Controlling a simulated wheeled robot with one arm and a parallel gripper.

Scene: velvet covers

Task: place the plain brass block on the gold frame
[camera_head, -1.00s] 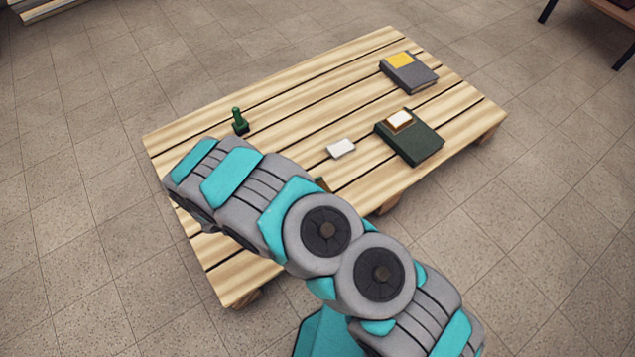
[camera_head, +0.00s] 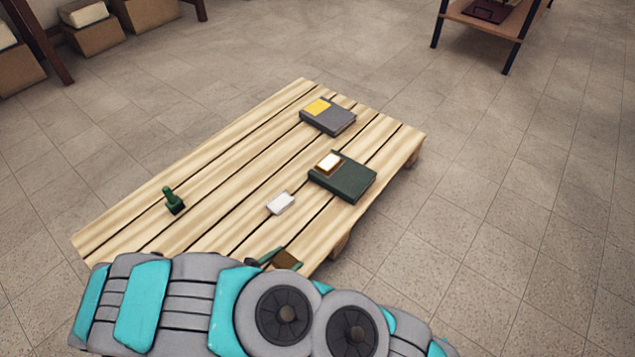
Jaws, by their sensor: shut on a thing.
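A grey book-like block (camera_head: 335,120) lies at the far end of the slatted table, with a flat yellow-gold patch (camera_head: 317,107) on its top left. A dark green book-like block (camera_head: 350,181) lies nearer, with a white piece edged in brown-gold (camera_head: 329,162) on it. I cannot tell for sure which of these is the gold frame. I cannot make out the plain brass block.
A small white block (camera_head: 281,203) and a green knobbed piece (camera_head: 174,201) stand on the slatted table (camera_head: 235,180). Boxes and a shelf stand well behind.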

